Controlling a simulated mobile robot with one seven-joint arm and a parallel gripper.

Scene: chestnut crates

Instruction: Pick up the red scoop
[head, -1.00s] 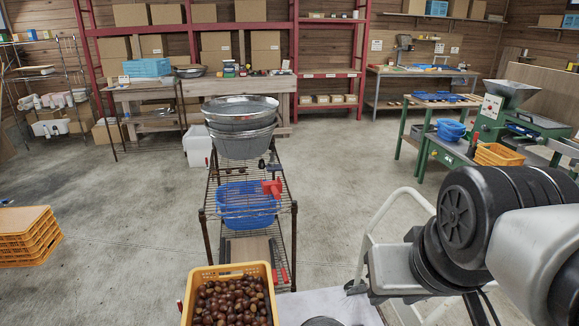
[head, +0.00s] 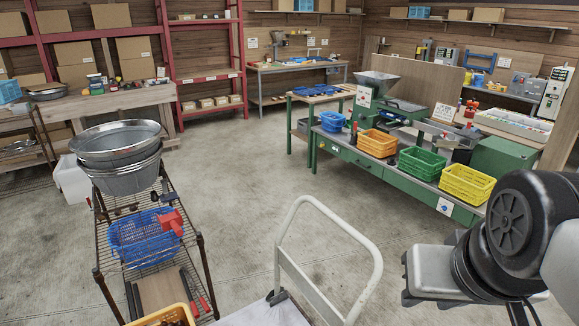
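A red object (head: 171,222) that looks like a scoop sits at the right rim of a blue basket (head: 143,250), on the upper level of a wire rack cart. Its exact shape is hard to tell at this size. A second, thin red item (head: 205,304) lies lower on the rack beside a board; I cannot tell what it is. My arm shows at the lower right, well to the right of the cart. The fingers of my gripper are not in view.
Metal tubs (head: 121,148) stand on top of the rack (head: 202,262). A yellow crate (head: 160,316) of chestnuts is at the bottom edge. A white trolley handle (head: 375,262) rises between rack and arm. A green bench (head: 375,176) holds coloured baskets. Open floor lies between.

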